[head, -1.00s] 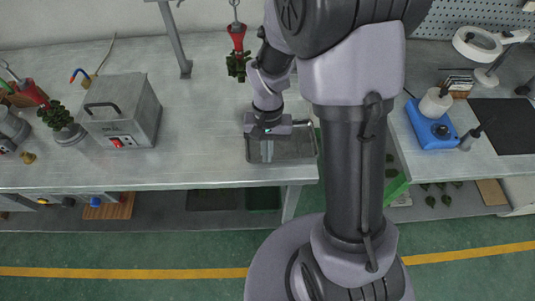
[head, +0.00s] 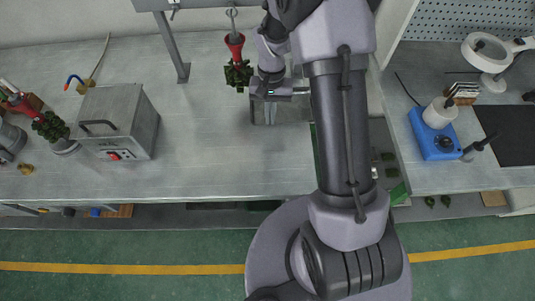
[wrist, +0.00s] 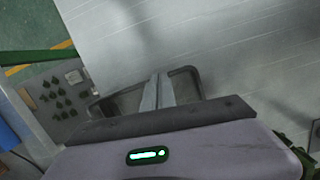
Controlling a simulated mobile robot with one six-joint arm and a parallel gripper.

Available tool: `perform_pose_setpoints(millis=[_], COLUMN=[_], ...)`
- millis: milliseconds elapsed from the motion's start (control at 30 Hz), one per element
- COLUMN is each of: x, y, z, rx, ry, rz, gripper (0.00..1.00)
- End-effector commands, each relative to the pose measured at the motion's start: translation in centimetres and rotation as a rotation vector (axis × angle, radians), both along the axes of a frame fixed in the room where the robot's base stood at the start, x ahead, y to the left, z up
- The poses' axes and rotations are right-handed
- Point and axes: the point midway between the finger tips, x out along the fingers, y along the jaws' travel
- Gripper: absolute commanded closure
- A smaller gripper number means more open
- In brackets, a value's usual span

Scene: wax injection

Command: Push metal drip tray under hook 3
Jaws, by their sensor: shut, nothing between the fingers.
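The metal drip tray (wrist: 186,88) has a dark rim and is largely hidden by my gripper in the wrist view. In the head view my arm hides most of it, with a bit of its left edge (head: 251,112) showing on the bench. My gripper (head: 270,120) points down at the tray, fingers together and empty; its fingertips (wrist: 158,78) are over the tray area in the wrist view. Contact with the tray cannot be told. A hook (head: 232,14) holds a red cup with a dark green cluster (head: 238,72), left of my gripper; its number is not readable.
A grey box machine (head: 117,122) stands on the left bench. Another red and green piece (head: 49,125) is beside it. A support post (head: 172,48) rises at the back. The bench between box and gripper is clear. A blue device (head: 433,138) sits on the right bench.

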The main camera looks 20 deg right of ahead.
Motion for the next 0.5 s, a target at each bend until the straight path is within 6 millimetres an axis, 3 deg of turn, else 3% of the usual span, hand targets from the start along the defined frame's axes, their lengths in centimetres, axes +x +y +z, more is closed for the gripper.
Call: perform_pose_setpoints(millis=[333, 500], x=[-0.2, -0.2], y=[-0.1, 0.0], z=[-0.6, 1.2], rx=[-0.002, -0.001], ry=[0.004, 0.005], rz=[0.005, 0.003], gripper=[1.0, 1.0])
